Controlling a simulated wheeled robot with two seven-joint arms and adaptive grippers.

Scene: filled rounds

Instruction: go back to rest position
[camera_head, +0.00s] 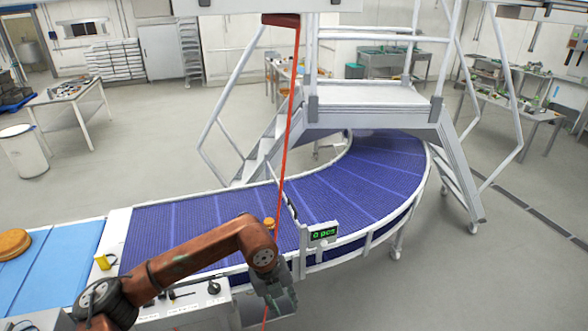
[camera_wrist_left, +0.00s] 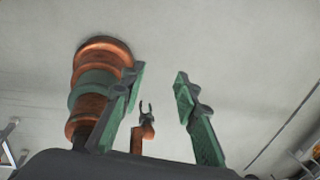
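My left gripper (camera_head: 279,292) hangs at the end of the brown-orange arm in the head view, in front of the near edge of the curved conveyor. In the left wrist view its two green and dark fingers (camera_wrist_left: 160,82) stand apart with nothing between them that it holds. Farther off in that view, a small two-pronged gripper (camera_wrist_left: 147,108) on a brown-orange link looks like my right one; its prongs are apart and empty. The right gripper does not show in the head view.
A curved purple conveyor (camera_head: 341,194) runs below a white stair platform (camera_head: 365,94). A small brown round (camera_head: 269,222) is on it, close behind my left arm. A larger round (camera_head: 14,243) lies on the light blue belt (camera_head: 58,265). A counter display (camera_head: 324,233) stands at the near rail.

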